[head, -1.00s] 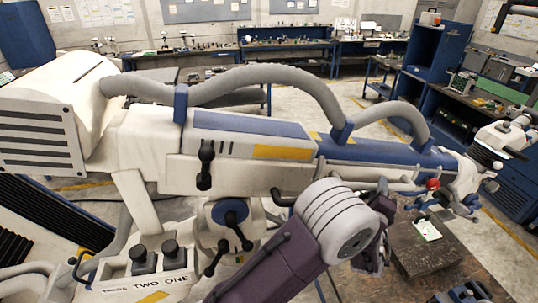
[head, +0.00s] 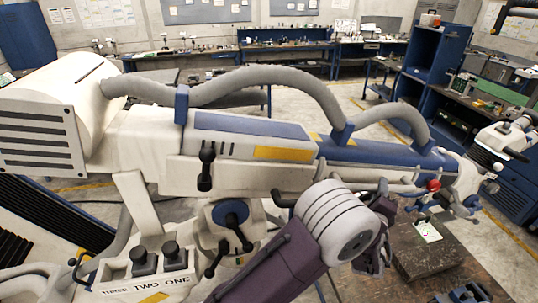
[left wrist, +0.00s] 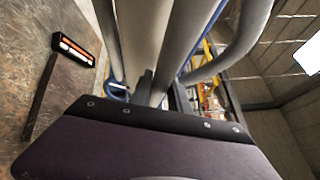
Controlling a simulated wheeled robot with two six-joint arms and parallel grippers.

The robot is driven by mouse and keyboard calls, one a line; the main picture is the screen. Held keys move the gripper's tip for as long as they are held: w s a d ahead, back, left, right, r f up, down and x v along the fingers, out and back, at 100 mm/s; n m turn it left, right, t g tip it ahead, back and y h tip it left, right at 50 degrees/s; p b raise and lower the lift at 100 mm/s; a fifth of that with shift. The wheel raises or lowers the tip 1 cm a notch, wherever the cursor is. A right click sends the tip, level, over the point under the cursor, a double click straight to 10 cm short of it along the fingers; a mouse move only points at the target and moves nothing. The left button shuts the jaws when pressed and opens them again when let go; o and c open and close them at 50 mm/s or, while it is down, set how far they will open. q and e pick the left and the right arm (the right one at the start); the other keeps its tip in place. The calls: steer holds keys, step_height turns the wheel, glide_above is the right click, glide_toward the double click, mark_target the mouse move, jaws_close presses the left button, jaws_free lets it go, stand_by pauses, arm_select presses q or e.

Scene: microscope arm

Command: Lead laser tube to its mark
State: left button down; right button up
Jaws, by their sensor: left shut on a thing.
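The laser tube (head: 350,150) is a long white and blue arm with yellow patches, running from a white housing at left to a jointed front end at right. My left gripper (head: 384,210) is beneath its front half, at the thin side rail, and is shut; my own round wrist joint hides most of the grip. In the left wrist view, grey tubes (left wrist: 182,45) rise just past my dark gripper body. A small pale green card (head: 428,230), possibly the mark, lies on a dark block below the front end. My right gripper is not in view.
The dark block (head: 425,258) stands below the front end. A panel with black knobs (head: 174,256) and the words TWO ONE is at lower left. Grey hoses (head: 265,75) arch above the tube. Benches and a blue cabinet (head: 437,55) stand behind, with open floor between.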

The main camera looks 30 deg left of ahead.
arm_select(q)
steer(key=shift+w+d, duration=0.15)
steer(key=shift+w+d+f+b, duration=0.25)
steer(key=shift+w+d+b, duration=0.45)
steer(key=shift+d, duration=0.05)
stand_by(0.4)
steer(key=c, duration=1)
jaws_free()
steer(key=shift+w, duration=0.1)
steer(key=shift+w+d+f, duration=0.1)
steer(key=o, duration=0.6)
steer(key=shift+c, duration=0.2)
